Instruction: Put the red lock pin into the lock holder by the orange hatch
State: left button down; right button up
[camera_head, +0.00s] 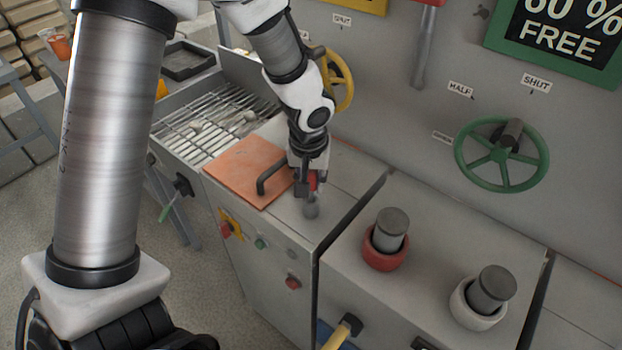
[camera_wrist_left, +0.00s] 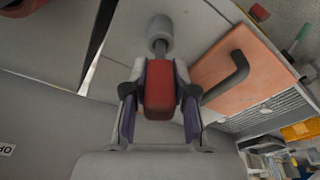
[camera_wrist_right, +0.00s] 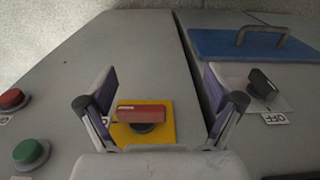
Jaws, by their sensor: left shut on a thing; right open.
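My left gripper (camera_head: 308,184) is shut on the red lock pin (camera_wrist_left: 160,92) beside the orange hatch (camera_head: 247,170). The pin's red block sits between both fingers (camera_wrist_left: 160,72), and a thin grey shaft runs from it to a round grey cylinder, which looks like the lock holder (camera_wrist_left: 159,30). That cylinder shows just below the fingers in the head view (camera_head: 311,209). I cannot tell how deep the shaft sits in it. The hatch (camera_wrist_left: 215,65) lies flat with its dark handle. My right gripper (camera_wrist_right: 160,78) is open and empty, seen only in its own wrist view.
A red knob (camera_wrist_right: 142,112) on a yellow plate lies between my right fingers in the picture. A blue hatch (camera_wrist_right: 255,44) is beyond it. A metal grate (camera_head: 212,125) adjoins the orange hatch. Red (camera_head: 386,257) and white (camera_head: 478,303) cups hold grey cylinders to the right.

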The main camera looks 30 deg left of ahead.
aim_at(311, 201)
pick_arm(q)
jog(key=shift+f+b, duration=1.55)
jog(key=shift+f, duration=0.1)
jog(key=c, duration=0.9)
grip_release()
jog(key=shift+o, duration=0.2)
jog(key=r, duration=0.4)
jog(key=s+r, duration=0.1)
jog(key=r, duration=0.7)
jog(key=shift+s+d, duration=0.35)
jog(key=shift+s, duration=0.05)
